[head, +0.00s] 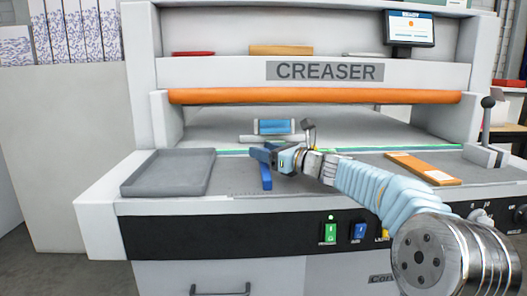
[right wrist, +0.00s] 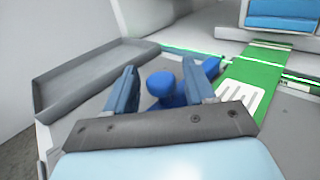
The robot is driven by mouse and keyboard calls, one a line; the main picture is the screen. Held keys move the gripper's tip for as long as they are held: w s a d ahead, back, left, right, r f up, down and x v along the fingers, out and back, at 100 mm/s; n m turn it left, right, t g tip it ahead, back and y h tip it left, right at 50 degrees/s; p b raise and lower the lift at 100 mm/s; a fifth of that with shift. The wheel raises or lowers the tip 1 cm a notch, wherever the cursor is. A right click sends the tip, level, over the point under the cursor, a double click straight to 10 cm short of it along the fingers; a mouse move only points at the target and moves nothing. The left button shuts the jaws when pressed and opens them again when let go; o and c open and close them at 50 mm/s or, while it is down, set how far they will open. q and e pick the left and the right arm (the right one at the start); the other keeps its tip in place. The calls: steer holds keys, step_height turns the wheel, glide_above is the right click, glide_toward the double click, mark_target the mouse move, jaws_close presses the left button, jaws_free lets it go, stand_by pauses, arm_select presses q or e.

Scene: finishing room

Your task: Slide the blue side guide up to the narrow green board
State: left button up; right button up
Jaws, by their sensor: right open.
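The blue side guide (right wrist: 165,88) shows in the right wrist view as a bar with a rounded knob between my two fingers. In the head view its near end (head: 266,178) sticks out below my right gripper (head: 274,158). The right gripper (right wrist: 160,80) is open, with one finger on each side of the knob; I cannot tell whether they touch it. In the head view my gripper and arm mostly hide the board. My left gripper is not in view.
A grey tray (head: 168,173) sits left of the guide on the creaser bed. An orange board (head: 423,168) lies at the right. A blue block on a light base (head: 275,127) stands behind the gripper, below the orange bar (head: 315,96). A lever (head: 487,130) stands far right.

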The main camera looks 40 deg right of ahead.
steer(key=b+v, duration=0.1)
steer(key=v, duration=1.2)
